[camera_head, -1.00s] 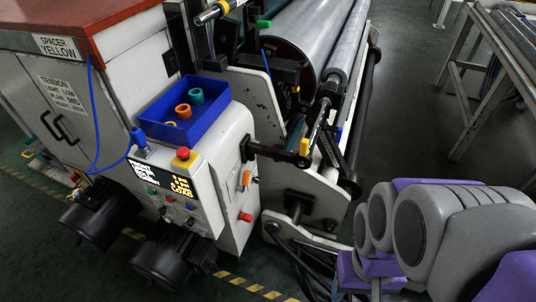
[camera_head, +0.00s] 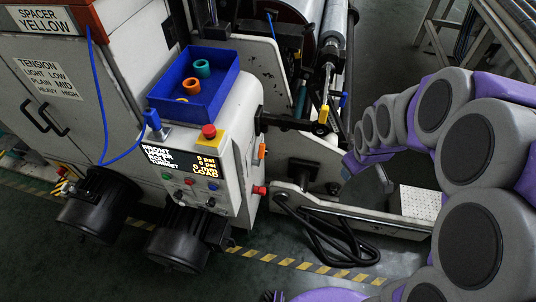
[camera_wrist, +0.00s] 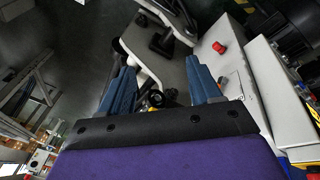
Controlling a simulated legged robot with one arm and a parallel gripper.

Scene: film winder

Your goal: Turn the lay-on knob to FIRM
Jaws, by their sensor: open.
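The control panel (camera_head: 192,165) on the white cabinet front has a lit display, a red button on a yellow base (camera_head: 208,135), coloured buttons and small dark knobs (camera_head: 210,202). An orange handle or knob (camera_head: 262,151) and a red knob (camera_head: 260,190) stick out of its right side. A red knob also shows in the wrist view (camera_wrist: 219,47), right of my fingers. I cannot read any FIRM mark or tell which knob is the lay-on one. My gripper (camera_wrist: 162,88) is open, its blue fingers apart, touching no knob. In the head view my fingertips are unclear.
A blue tray (camera_head: 160,112) with coloured rings sits on the cabinet top. Black motors (camera_head: 180,248) stand in front. A yellow-tipped lever (camera_head: 324,114) and a white frame arm (camera_head: 340,212) lie right of the panel.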

